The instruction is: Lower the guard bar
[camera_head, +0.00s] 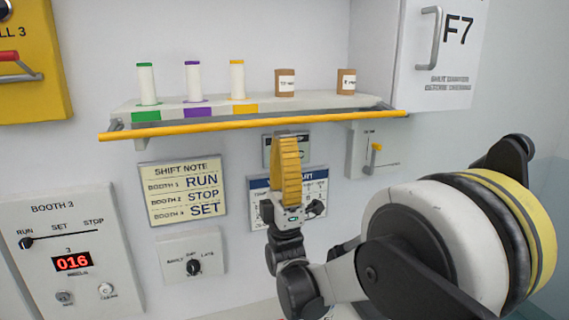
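The guard bar (200,128) is a long yellow-orange bar running along the front edge of the wall shelf, roughly level with the shelf's front face. Dark brackets hold it at both ends. My gripper (286,142) has yellow ribbed fingers pointing up, a little below the bar's middle in the picture. The fingers overlap each other from this view, so I cannot tell their opening. I see nothing held in them. Whether they are close to the wall in depth is not clear.
The shelf (350,101) carries three white spools and two small brown boxes. A white cabinet (440,60) marked F7 is at upper right. The Booth 3 panel (75,230) is at lower left.

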